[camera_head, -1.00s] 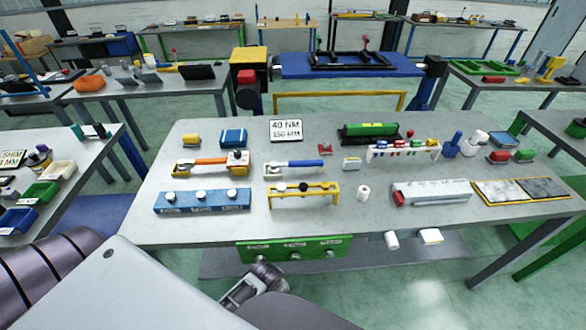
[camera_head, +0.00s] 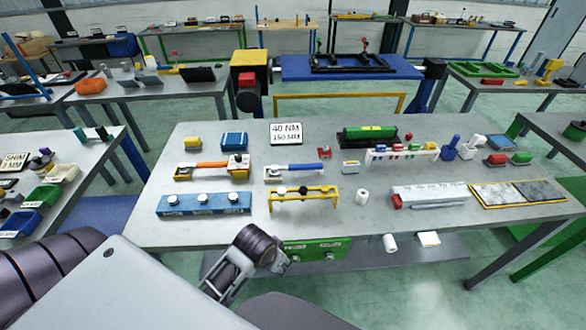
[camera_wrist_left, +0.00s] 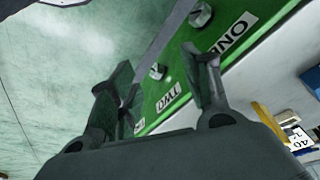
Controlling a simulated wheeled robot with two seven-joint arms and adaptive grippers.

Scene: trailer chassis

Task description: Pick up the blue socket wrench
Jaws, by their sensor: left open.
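The blue socket wrench (camera_head: 304,167) lies on the middle of the grey workbench (camera_head: 350,231), its blue handle pointing right and its metal head at the left on a pale holder. My left gripper (camera_head: 286,264) is in front of the bench's front edge, beside the green panel, well short of the wrench and lower than it. In the left wrist view the left gripper (camera_wrist_left: 162,84) has its two fingers spread with nothing between them. The wrench cannot be made out there. My right gripper is not seen.
The green panel (camera_head: 318,246) with knobs hangs at the bench front. A yellow rack (camera_head: 303,194) and a blue knobbed block (camera_head: 203,204) stand nearer than the wrench. An orange-handled wrench (camera_head: 209,165) lies left of it.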

